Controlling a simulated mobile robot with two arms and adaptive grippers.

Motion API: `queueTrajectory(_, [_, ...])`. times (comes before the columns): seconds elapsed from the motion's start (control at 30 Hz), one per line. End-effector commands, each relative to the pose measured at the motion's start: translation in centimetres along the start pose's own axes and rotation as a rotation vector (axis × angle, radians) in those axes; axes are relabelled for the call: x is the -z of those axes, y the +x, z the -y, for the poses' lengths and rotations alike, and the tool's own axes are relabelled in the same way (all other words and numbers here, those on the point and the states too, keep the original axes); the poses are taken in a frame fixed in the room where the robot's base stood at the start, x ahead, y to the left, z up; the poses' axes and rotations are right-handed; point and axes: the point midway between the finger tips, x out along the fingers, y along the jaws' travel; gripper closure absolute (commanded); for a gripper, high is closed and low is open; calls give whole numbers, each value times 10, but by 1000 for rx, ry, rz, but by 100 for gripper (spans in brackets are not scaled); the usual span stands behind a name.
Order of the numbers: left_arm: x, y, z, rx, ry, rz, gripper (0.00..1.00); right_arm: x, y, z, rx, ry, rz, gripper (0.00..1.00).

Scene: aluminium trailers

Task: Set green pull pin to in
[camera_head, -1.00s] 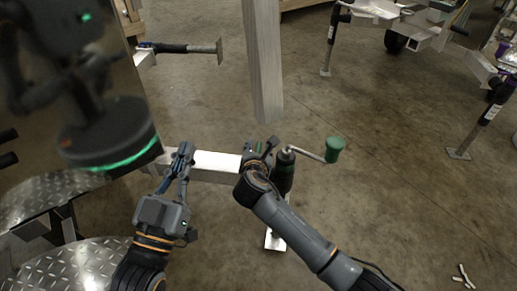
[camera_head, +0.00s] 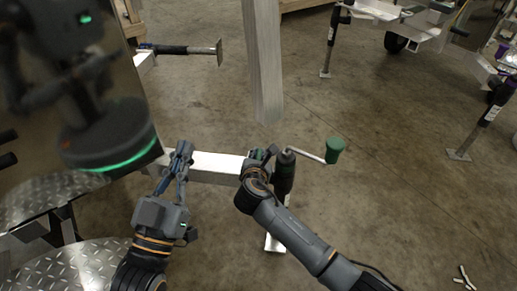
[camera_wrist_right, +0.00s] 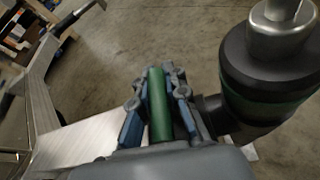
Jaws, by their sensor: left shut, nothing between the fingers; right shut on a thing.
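The green pull pin (camera_wrist_right: 158,105) shows in the right wrist view as a green cylinder between the fingers of my right gripper (camera_wrist_right: 157,95), which is shut on it. The pin sits beside the black jack (camera_wrist_right: 272,70), by the end of the aluminium beam. In the head view my right gripper (camera_head: 262,158) is at the beam's right end, next to the jack (camera_head: 284,175); the pin is hidden there by the gripper. My left gripper (camera_head: 183,150) is shut and empty at the left part of the beam (camera_head: 215,163).
The jack's crank with a green knob (camera_head: 334,150) sticks out to the right. An upright aluminium post (camera_head: 263,60) stands behind the beam. Other trailer jacks (camera_head: 484,120) stand at the right. Open concrete floor lies between.

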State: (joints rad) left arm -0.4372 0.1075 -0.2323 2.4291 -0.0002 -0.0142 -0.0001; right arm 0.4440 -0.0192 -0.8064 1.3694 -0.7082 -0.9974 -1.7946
Motion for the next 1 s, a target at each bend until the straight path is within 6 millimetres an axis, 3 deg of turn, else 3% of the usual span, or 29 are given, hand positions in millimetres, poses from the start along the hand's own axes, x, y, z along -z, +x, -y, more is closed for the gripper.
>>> queueTrajectory(0.1, [6,0,-1,-2,-2,-34,100,12,4,3,1,1,-3,100])
queueTrajectory(0.37, [8,1,-2,-4,-3,-44,100,15,5,4,1,2,-6,100])
queueTrajectory(0.4, [8,1,-2,-4,-3,-43,100,15,5,4,1,2,-6,84])
queueTrajectory(0.5, [8,1,-2,-4,-3,-42,100,15,5,4,2,1,-6,64])
queueTrajectory(0.53, [8,1,-2,-4,-3,-42,100,15,5,4,1,1,-5,62])
queueTrajectory(1.0, [8,0,0,-1,-2,-37,100,13,1,3,-1,1,-2,62])
